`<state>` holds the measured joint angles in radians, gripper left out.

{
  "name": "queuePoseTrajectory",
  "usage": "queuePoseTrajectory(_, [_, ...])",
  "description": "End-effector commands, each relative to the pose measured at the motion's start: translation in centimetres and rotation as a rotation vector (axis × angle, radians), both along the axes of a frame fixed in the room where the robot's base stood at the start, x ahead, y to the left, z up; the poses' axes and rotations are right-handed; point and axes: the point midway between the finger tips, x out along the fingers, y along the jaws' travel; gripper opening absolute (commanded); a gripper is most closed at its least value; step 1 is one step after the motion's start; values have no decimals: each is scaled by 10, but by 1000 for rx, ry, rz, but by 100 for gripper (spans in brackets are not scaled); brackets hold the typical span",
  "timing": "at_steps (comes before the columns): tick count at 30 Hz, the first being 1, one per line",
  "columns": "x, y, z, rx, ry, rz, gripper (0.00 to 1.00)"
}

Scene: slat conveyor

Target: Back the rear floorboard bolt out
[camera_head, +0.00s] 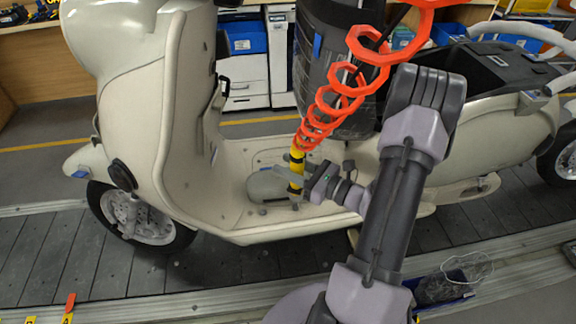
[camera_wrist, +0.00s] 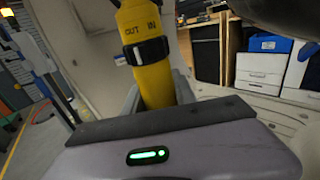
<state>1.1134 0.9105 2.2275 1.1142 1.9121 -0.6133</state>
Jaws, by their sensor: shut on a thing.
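My gripper (camera_head: 296,184) is shut on a yellow and black power driver (camera_head: 297,163), which hangs upright from a red coiled hose. In the wrist view the driver (camera_wrist: 152,62) stands between the fingers (camera_wrist: 157,95), with a black band and the words OUT and IN on its body. The driver is over the floorboard (camera_head: 238,219) of a cream scooter (camera_head: 178,120), its lower end near the board. A small bolt-like knob (camera_head: 263,211) shows on the board left of the driver. I cannot tell which bolt is the rear one or whether the driver's tip touches a bolt.
A red coiled hose (camera_head: 345,85) runs up past my arm. The scooter stands on dark slats (camera_head: 60,265). A blue bin (camera_head: 447,285) lies at the front right.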

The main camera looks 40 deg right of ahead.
Motion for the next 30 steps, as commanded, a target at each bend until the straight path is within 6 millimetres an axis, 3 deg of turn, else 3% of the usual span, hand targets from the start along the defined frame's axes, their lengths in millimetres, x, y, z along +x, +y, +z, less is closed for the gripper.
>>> queuePoseTrajectory(30, [-1, 2, 2, 3, 9, 4, 0])
